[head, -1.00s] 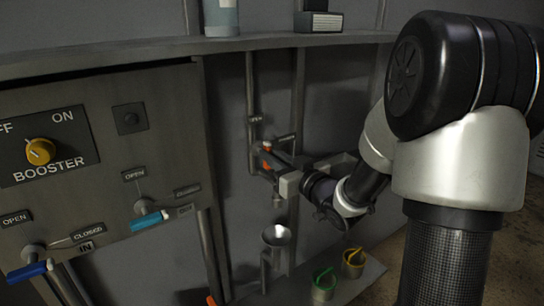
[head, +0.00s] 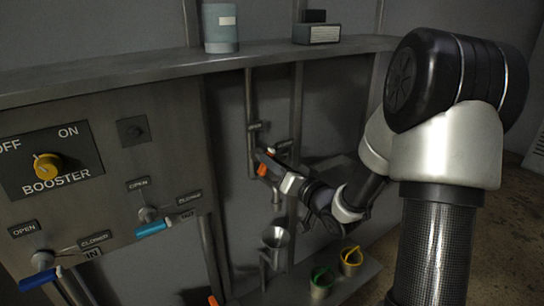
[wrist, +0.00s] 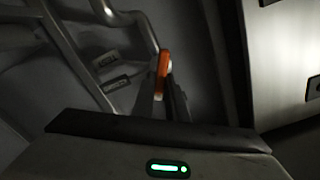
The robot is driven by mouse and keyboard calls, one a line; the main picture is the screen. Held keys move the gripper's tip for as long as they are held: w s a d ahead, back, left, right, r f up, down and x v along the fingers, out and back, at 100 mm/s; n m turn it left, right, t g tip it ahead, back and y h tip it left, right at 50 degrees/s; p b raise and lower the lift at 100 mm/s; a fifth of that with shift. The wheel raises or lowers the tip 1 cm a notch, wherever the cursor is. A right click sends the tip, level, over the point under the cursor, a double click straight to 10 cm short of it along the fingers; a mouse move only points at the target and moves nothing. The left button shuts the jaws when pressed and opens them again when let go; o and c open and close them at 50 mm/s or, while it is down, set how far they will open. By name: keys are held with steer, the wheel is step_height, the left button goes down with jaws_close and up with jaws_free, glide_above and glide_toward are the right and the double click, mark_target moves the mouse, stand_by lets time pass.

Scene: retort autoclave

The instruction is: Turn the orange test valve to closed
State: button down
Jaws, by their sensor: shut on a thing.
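The orange test valve handle (head: 262,165) is on a thin vertical pipe in the middle of the head view. In the wrist view the orange handle (wrist: 163,68) stands between the two finger ends. My gripper (head: 267,163) is shut on this handle, with its body to the lower right. Two small label plates sit by the valve, one on the pipe (head: 256,127) and one to its right (head: 281,145). Their words are too small to read. The fingers hide part of the handle and the valve body.
Left is a panel with a yellow booster knob (head: 47,166), a light blue valve handle (head: 155,229) and a dark blue one (head: 40,279). A metal funnel (head: 276,237) and green (head: 321,281) and yellow (head: 350,260) handled cups are below. A shelf (head: 150,70) runs above.

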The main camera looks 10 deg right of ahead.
steer(key=m+p, duration=0.2)
steer(key=m, duration=0.1)
steer(key=m+p, duration=0.3)
steer(key=m, duration=0.1)
steer(key=m+p, duration=0.3)
steer(key=m, duration=0.1)
steer(key=shift+w+d+f, duration=0.1)
steer(key=shift+d+f, duration=0.05)
steer(key=shift+f, duration=0.1)
steer(key=shift+m, duration=0.4)
steer(key=c, duration=1.8)
jaws_free()
steer(key=shift+o, duration=0.2)
steer(key=shift+f, duration=0.1)
steer(key=v, duration=1.7)
steer(key=shift+p, duration=0.45)
